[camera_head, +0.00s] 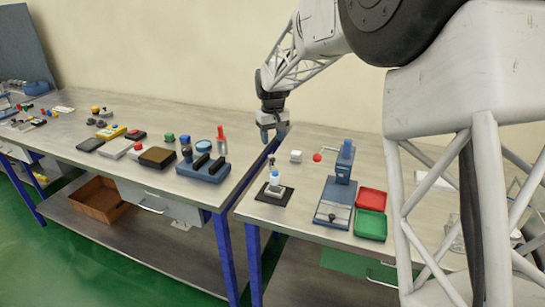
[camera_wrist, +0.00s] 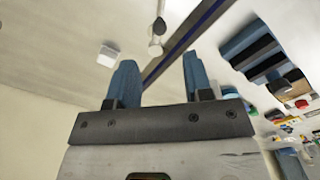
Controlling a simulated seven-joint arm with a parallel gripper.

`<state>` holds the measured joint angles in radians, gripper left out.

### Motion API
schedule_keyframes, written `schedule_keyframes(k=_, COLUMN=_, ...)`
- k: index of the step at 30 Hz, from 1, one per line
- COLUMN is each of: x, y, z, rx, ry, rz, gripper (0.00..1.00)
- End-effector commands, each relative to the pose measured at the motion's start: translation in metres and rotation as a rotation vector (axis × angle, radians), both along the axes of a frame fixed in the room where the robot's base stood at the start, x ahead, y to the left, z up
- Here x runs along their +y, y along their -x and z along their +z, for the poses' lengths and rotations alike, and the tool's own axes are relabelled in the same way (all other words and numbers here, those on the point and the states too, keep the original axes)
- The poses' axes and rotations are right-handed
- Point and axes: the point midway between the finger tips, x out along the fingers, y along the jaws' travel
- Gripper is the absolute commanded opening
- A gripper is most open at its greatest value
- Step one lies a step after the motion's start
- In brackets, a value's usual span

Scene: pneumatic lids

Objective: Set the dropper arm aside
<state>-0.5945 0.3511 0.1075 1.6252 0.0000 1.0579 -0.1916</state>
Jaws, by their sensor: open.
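My gripper (camera_head: 273,132) hangs above the gap between the two tables in the head view. Its two blue fingers stand apart with nothing between them, as the wrist view (camera_wrist: 157,80) also shows. A small stand with a blue and white body and a dark top (camera_head: 274,180) sits on a black mat (camera_head: 262,196) at the left of the right table, below my gripper and apart from it. It may carry the dropper arm; it is too small to tell. A pale rod-like piece with a dark oval (camera_wrist: 158,27) shows beyond the fingertips in the wrist view, perhaps the dropper arm.
A blue rack with black pieces (camera_head: 204,170) is near the left table's edge.

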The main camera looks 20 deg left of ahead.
Motion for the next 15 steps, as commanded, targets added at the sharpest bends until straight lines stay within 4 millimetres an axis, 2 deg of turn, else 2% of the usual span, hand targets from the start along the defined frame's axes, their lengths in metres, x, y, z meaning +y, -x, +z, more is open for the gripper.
schedule_keyframes(k=8, x=0.000, y=0.000, z=-0.010, rx=0.001, ry=0.001, rz=0.000, gripper=0.46)
schedule_keyframes(k=15, x=0.000, y=0.000, z=-0.036, rx=0.003, ry=0.001, rz=0.000, gripper=0.46)
